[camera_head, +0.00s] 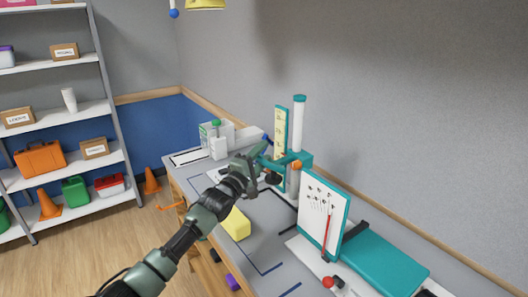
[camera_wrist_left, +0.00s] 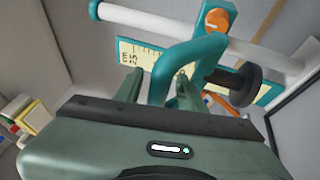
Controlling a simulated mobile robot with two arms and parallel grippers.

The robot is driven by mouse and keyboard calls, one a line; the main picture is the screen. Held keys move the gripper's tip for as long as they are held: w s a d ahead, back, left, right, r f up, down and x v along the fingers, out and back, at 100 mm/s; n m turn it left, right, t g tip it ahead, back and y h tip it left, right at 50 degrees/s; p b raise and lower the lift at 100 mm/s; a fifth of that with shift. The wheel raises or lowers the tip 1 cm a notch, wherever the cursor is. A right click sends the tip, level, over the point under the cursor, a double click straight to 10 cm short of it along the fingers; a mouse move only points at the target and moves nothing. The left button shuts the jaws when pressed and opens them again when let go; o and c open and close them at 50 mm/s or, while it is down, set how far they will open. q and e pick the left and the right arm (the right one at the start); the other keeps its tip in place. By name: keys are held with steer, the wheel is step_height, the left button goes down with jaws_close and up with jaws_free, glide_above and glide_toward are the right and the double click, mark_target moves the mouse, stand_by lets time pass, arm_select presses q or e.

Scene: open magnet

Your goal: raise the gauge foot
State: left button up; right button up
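The height gauge has a white post (camera_head: 297,130), a yellow scale (camera_head: 281,135) and a teal slider (camera_head: 299,160) with an orange knob (camera_head: 297,165). The gauge foot, a dark round pad (camera_head: 273,178), is low beside the slider; a black disc, likely this foot, shows in the left wrist view (camera_wrist_left: 240,86). My left gripper (camera_head: 262,152) is at the slider's teal handle. In the left wrist view, the handle (camera_wrist_left: 183,58) passes between my left gripper's fingers (camera_wrist_left: 158,88), with a gap visible on one side. My right gripper is out of view.
A white board with a red pointer (camera_head: 324,215) and a teal block (camera_head: 385,262) stand right of the gauge. A yellow block (camera_head: 236,224) lies near the bench's front edge. White boxes and a green-capped bottle (camera_head: 217,146) are at the far end.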

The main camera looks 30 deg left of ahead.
arm_select(q)
steer(key=shift+w+r, duration=0.1)
steer(key=shift+w, duration=0.1)
steer(key=c, duration=0.9)
jaws_close()
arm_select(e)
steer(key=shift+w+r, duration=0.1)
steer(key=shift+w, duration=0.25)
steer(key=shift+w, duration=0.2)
